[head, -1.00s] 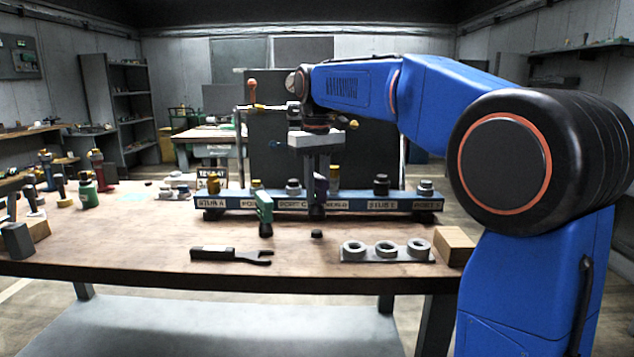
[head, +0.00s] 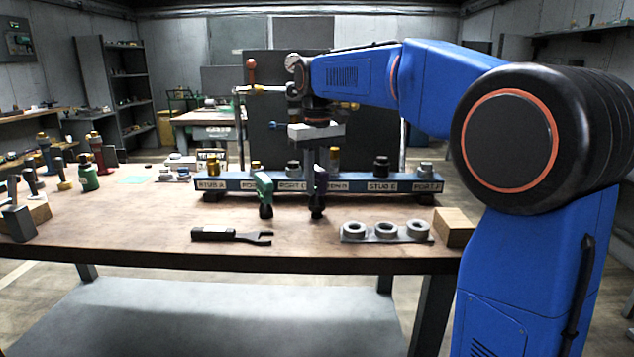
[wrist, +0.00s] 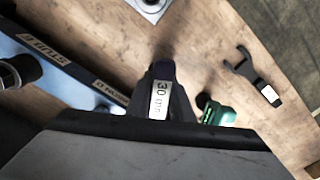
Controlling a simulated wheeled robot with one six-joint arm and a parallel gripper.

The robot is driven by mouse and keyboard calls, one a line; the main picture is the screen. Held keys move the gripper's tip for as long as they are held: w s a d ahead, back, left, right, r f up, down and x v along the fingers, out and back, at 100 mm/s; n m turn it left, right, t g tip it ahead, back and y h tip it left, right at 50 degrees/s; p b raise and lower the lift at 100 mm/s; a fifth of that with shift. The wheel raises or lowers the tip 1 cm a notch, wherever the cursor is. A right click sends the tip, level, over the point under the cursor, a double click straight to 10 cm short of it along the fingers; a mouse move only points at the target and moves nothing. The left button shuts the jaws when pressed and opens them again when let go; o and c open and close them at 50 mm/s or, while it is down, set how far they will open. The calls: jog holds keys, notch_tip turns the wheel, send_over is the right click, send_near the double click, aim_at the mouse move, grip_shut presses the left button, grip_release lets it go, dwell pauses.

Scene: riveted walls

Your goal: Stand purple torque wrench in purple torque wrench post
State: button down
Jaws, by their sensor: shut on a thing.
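The purple torque wrench (wrist: 162,72) is between my gripper's fingers, with a white "30" label facing the wrist camera. My gripper (wrist: 168,105) is shut on it. A small dark post (head: 317,213) sits on the table directly under the fingers. The wrench's lower end appears at or just above this post; I cannot tell whether it is inside.
A green tool (head: 264,188) stands upright close to the left. Behind is the blue labelled rail (head: 235,184) with several fittings. In front lie a dark fork-ended wrench (head: 232,235), a grey plate with three rings (head: 385,232) and a wooden block (head: 455,227).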

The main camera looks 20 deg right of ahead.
jog(key=shift+f, duration=1.15)
dwell(0.4)
jog(key=c, duration=1.5)
grip_release()
notch_tip(320, 180, up, 16)
jog(key=r, duration=0.1)
jog(key=s+d+f+m+t, duration=0.1)
jog(key=s+d+f, duration=0.1)
jog(key=s+f, duration=0.6)
jog(key=s+d+f+t, duration=0.25)
jog(key=s+f, duration=0.25)
jog(key=s, duration=0.5)
jog(key=shift+m+t, duration=0.65)
jog(key=shift+m, duration=0.05)
jog(key=s+f, duration=0.5)
jog(key=f, duration=0.2)
jog(key=s+d+f, duration=0.1)
jog(key=s+f, duration=0.4)
jog(key=f, duration=0.1)
jog(key=s+d+f, duration=0.1)
jog(key=s+f, duration=0.4)
jog(key=f, duration=0.2)
jog(key=shift+s+d+f, duration=0.15)
jog(key=shift+d+f, duration=0.1)
jog(key=shift+f, duration=0.1)
